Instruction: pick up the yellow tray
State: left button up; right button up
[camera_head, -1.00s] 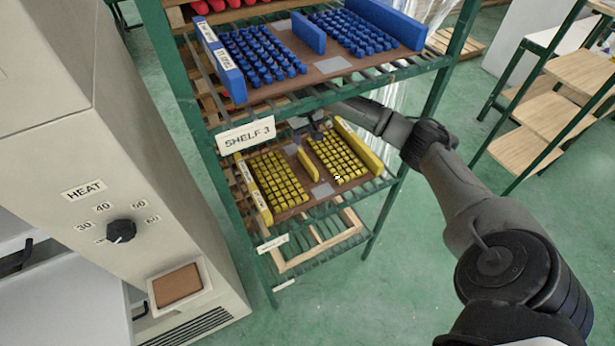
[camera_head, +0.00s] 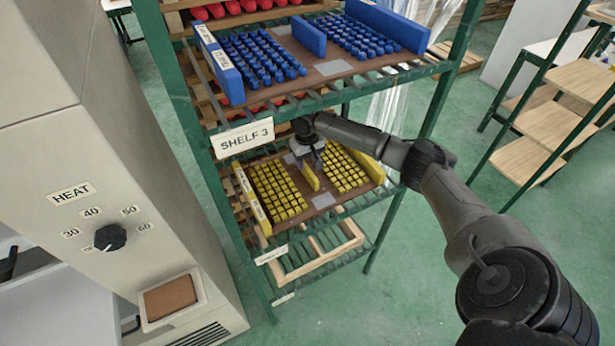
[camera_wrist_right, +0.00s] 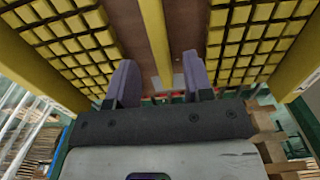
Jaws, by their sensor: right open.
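The yellow tray (camera_head: 324,200) sits on the lower rack level below the Shelf 3 label. It has a brown base, two blocks of small yellow pieces, yellow side walls and a yellow middle divider (camera_head: 310,178). My left gripper is not in view.
A blue tray (camera_head: 333,68) sits on the level directly above my right forearm. A green rack post (camera_head: 447,75) stands to the right. A wooden frame (camera_head: 322,256) lies below. A heater cabinet with a dial (camera_head: 110,238) stands at left.

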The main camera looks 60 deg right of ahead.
aim_at(308, 168)
notch_tip(308, 168, down, 5)
jog(key=shift+s+a+r+b, duration=0.15)
jog(key=shift+r+b, duration=0.05)
jog(key=shift+b, duration=0.5)
jog(key=shift+r, duration=0.1)
grip_shut()
jog(key=shift+r, duration=0.1)
